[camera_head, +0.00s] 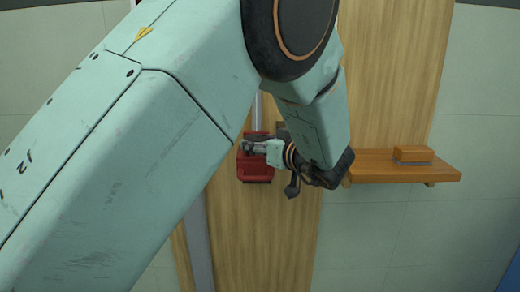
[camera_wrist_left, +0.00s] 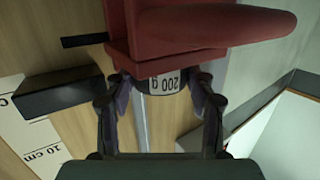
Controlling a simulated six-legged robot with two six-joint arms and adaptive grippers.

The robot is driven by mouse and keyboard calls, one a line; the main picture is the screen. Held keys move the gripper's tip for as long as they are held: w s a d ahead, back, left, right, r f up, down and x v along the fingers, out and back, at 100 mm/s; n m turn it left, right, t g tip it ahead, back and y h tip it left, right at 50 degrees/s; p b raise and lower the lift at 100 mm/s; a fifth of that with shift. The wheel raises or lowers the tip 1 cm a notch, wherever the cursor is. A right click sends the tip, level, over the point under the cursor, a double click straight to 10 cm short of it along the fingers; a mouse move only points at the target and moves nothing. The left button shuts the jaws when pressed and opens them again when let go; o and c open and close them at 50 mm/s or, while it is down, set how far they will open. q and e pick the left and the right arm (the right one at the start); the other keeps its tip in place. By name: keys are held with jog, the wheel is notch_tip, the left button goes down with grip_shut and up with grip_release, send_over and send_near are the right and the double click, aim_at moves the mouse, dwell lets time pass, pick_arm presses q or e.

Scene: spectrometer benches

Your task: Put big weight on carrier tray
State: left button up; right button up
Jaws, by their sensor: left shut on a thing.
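My left gripper (camera_head: 252,147) is at the red carrier (camera_head: 256,172) in the head view. In the left wrist view its two fingers (camera_wrist_left: 158,90) are shut on a dark weight (camera_wrist_left: 165,80) with a white "200 g" label, upside down there. The red carrier (camera_wrist_left: 200,25) fills the top of that view, with a rounded red part toward the camera. The weight is right against or just in front of the carrier's edge; I cannot tell if it rests on the tray. In the head view the weight cannot be made out. My right gripper does not show.
A wooden shelf (camera_head: 375,168) with a small brown block (camera_head: 413,154) juts out at the right. A wood panel (camera_head: 395,70) stands behind. In the wrist view, a black block (camera_wrist_left: 60,90) and a white scale marked "10 cm" (camera_wrist_left: 35,140) lie left; a white surface (camera_wrist_left: 285,140) lies right.

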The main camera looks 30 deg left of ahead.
pick_arm(q)
jog(key=shift+w+a+f, duration=0.1)
jog(key=o, duration=1.1)
jog(key=shift+o, duration=1)
jog(key=shift+f, duration=0.15)
